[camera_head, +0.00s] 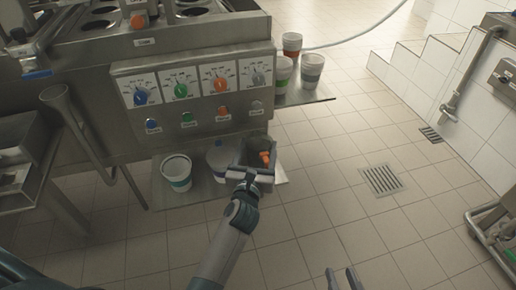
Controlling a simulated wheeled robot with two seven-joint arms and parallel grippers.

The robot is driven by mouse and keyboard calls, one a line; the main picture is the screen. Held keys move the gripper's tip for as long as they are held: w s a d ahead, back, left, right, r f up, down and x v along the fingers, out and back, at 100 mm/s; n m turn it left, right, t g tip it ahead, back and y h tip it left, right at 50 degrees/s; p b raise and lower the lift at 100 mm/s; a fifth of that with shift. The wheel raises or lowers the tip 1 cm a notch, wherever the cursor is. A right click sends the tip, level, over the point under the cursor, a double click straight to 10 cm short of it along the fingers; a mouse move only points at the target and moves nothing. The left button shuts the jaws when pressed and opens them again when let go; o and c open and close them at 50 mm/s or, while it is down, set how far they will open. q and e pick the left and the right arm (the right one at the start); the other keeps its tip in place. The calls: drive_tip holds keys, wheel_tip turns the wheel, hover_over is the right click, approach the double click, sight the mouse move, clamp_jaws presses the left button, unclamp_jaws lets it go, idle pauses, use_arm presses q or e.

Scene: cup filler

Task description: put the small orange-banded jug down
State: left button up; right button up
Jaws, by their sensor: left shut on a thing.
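My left gripper (254,158) is shut on the small jug, a dark grey vessel (258,143) with an orange part (265,158) showing between the fingers. Most of the jug is hidden by the gripper. It is over the right end of the low metal shelf (205,192), to the right of a pale lidded vessel (217,157). I cannot tell whether its base touches the shelf. My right gripper (344,280) is at the bottom edge of the view, its two fingers apart with nothing between them.
A white cup with a teal band (177,173) stands on the low shelf's left part. The right-hand shelf (308,95) bears an orange-banded cup (292,44), a green-banded cup (283,72) and a grey-banded cup (312,68). The machine's knob panel (200,98) rises behind. Tiled floor is free at right.

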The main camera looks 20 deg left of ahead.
use_arm(q)
drive_tip(key=shift+f, duration=0.15)
use_arm(e)
drive_tip(key=shift+r, duration=0.1)
use_arm(q)
drive_tip(key=o, duration=1.8)
use_arm(e)
drive_tip(key=shift+a+r, duration=0.1)
use_arm(q)
drive_tip(key=shift+s, duration=0.2)
drive_tip(key=s, duration=0.3)
drive_tip(key=s+d, duration=0.1)
drive_tip(key=s, duration=0.7)
drive_tip(key=shift+s+d+r, duration=0.2)
drive_tip(key=shift+s+d, duration=0.05)
drive_tip(key=shift+d, duration=0.15)
use_arm(e)
drive_tip(key=shift+s+d+f+g+h, duration=0.1)
drive_tip(key=shift+s+d+f+g, duration=0.1)
drive_tip(key=shift+f, duration=0.15)
drive_tip(key=shift+s+d+f+g+h, duration=0.1)
drive_tip(key=shift+f+g, duration=0.1)
drive_tip(key=shift+f, duration=0.2)
drive_tip(key=shift+s+d+f+g+h, duration=0.1)
drive_tip(key=shift+d+f+g, duration=0.1)
drive_tip(key=shift+f, duration=0.15)
drive_tip(key=shift+a, duration=0.1)
